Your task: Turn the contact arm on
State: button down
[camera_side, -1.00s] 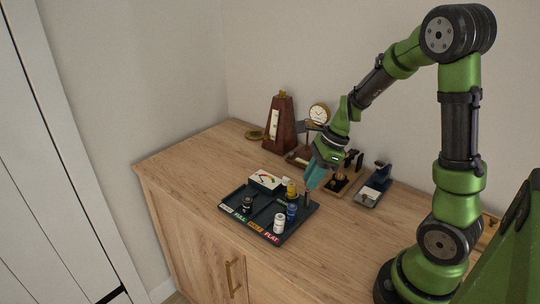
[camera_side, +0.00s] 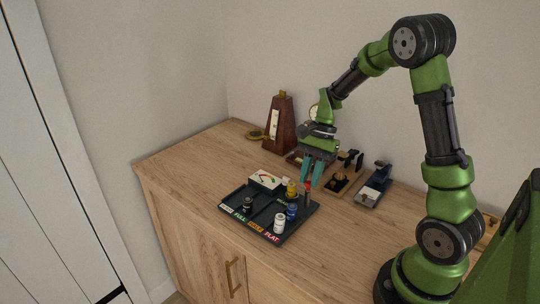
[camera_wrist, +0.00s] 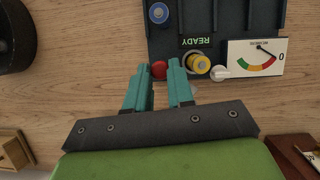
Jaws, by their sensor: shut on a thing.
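A dark battery-tester tray (camera_side: 262,222) sits on the wooden cabinet top. It has a white meter (camera_side: 265,181) at its back left, also seen in the wrist view (camera_wrist: 254,57). A dark upright post at the tray's back right carries a red knob (camera_side: 308,186), the likely contact arm; the knob shows in the wrist view (camera_wrist: 158,69). My gripper (camera_side: 312,180) points down with its teal fingertips at the red knob, shut on it. In the wrist view my gripper (camera_wrist: 162,68) has a fingertip on each side of the knob, partly hiding it.
A yellow cell (camera_wrist: 198,64) stands close beside the right fingertip. Blue (camera_side: 292,212), white (camera_side: 280,223) and black (camera_side: 247,204) cells stand on the tray. A metronome (camera_side: 279,121) and small desk devices (camera_side: 373,186) stand behind. The cabinet's front left is clear.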

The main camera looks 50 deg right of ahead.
jog(key=n, duration=0.2)
jog(key=n+g, duration=0.1)
jog(key=shift+w+n, duration=0.2)
jog(key=shift+n, duration=0.2)
jog(key=shift+w+a+n+g+h, duration=0.1)
jog(key=shift+n+g+h, duration=0.3)
jog(key=shift+n, duration=0.6)
jog(key=shift+a+n+g+h, duration=0.15)
jog(key=shift+n+g, duration=0.35)
jog(key=shift+n, duration=0.5)
jog(key=shift+d+h, duration=0.1)
jog(key=shift+h, duration=0.15)
jog(key=c, duration=1)
grip_release()
jog(key=v, duration=1.7)
jog(key=shift+d+f, duration=0.1)
